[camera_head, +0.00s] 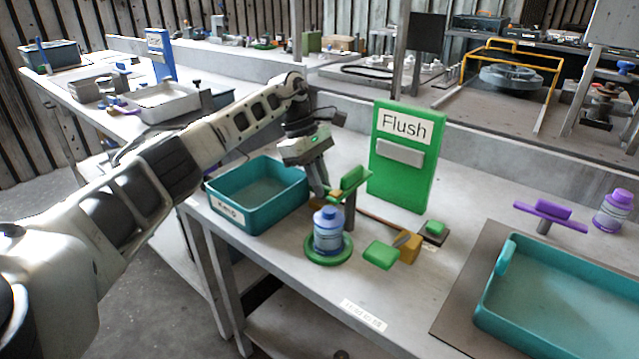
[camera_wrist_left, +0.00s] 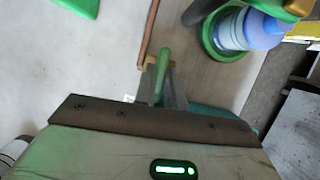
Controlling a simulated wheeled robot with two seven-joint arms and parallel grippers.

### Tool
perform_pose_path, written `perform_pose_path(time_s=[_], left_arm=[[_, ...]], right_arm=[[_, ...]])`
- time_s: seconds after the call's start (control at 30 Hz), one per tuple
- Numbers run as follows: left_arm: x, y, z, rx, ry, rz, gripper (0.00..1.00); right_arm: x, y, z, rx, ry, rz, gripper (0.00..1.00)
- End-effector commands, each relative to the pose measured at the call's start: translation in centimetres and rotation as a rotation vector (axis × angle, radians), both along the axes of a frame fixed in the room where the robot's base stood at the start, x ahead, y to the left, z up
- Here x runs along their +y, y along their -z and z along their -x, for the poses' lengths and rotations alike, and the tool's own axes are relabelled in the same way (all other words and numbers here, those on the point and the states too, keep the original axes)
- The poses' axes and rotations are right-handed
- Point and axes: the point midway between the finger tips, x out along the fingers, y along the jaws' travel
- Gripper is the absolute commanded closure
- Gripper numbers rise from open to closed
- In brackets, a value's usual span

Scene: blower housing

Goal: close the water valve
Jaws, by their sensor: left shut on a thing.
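The water valve appears as a small brass fitting (camera_head: 327,192) at the left end of a thin copper pipe (camera_head: 375,217). In the left wrist view its green lever (camera_wrist_left: 161,72) stands between my fingers, with the brass body (camera_wrist_left: 150,62) and pipe (camera_wrist_left: 150,25) just beyond. My left gripper (camera_head: 320,190) is shut on that lever, reaching down behind the green-topped stand. My right gripper is not in view.
A teal bin (camera_head: 240,221) is left, a green "Flush" panel (camera_head: 403,170) behind. A brass block (camera_head: 408,246) with a green paddle (camera_head: 380,255) lies right.

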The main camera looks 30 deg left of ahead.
Motion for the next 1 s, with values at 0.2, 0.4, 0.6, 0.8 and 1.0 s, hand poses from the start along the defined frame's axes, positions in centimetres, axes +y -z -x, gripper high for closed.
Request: perform_pose_path(time_s=[0.2, 0.4, 0.6, 0.8, 1.0], left_arm=[[0.04, -0.09, -0.09, -0.003, 0.057, -0.001, 1.0], [0.04, -0.1, -0.09, -0.003, 0.075, -0.002, 1.0], [0.03, -0.11, -0.08, -0.003, 0.076, -0.002, 1.0], [0.03, -0.1, -0.08, -0.003, 0.075, -0.002, 0.79], [0.03, -0.06, -0.06, -0.001, 0.073, -0.001, 0.79]], right_arm=[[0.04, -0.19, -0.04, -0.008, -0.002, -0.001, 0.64], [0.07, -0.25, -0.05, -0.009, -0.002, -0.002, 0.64], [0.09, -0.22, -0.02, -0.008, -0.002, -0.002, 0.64], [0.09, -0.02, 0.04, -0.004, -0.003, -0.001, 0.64], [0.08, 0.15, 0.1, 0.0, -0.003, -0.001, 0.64]])
